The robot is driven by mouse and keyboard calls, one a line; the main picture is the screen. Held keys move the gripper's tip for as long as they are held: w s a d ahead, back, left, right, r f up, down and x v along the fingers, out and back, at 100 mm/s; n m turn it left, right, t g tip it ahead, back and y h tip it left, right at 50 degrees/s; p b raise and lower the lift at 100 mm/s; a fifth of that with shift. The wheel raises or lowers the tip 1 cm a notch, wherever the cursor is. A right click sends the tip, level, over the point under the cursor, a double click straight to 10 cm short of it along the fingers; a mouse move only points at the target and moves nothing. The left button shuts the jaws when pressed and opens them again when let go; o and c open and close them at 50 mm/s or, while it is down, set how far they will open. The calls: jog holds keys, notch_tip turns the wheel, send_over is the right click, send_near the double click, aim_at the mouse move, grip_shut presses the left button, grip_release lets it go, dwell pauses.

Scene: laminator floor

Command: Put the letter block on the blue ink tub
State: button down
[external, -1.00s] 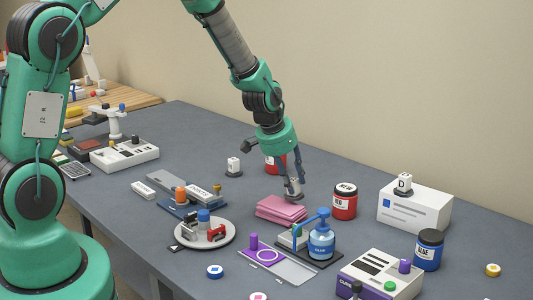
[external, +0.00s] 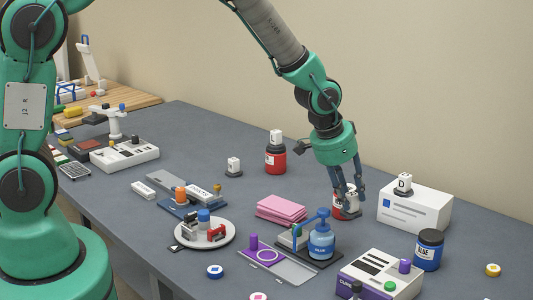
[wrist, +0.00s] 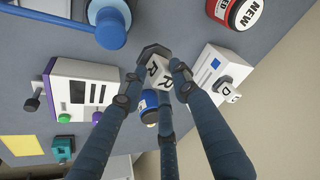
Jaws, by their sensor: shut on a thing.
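My gripper (external: 350,198) is shut on a white letter block (external: 352,201) with a dark base. In the wrist view the held block (wrist: 156,72) shows the letter R between the fingers of my gripper (wrist: 162,75). In the external view it is in front of a red tub and partly covers it. The blue ink tub (external: 428,250) stands to the right and nearer the camera, with a dark lid and nothing on it. In the wrist view the blue ink tub (wrist: 149,108) is partly hidden behind the fingers and block.
A white box (external: 415,214) carries a D block (external: 404,183). The cure machine (external: 381,275) stands close left of the blue tub. A red tub (external: 338,207), a blue pump bottle (external: 321,243) and pink sheets (external: 281,209) are nearby. Another red tub (external: 275,160) bears a block.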

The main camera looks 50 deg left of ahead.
jog(key=s+d+r+m, duration=0.1)
jog(key=s+d, duration=0.2)
jog(key=d, duration=0.3)
jog(key=s+d+r+m+p, duration=0.1)
jog(key=s+d+r, duration=0.1)
jog(key=d, duration=0.4)
jog(key=shift+s+d+r, duration=0.2)
jog(key=shift+s+r, duration=0.05)
jog(key=shift+s, duration=0.25)
send_over(429, 236)
jog(key=shift+d+f, duration=0.1)
jog(key=shift+f, duration=0.65)
jog(key=shift+f, duration=1.75)
jog(key=shift+f, duration=0.1)
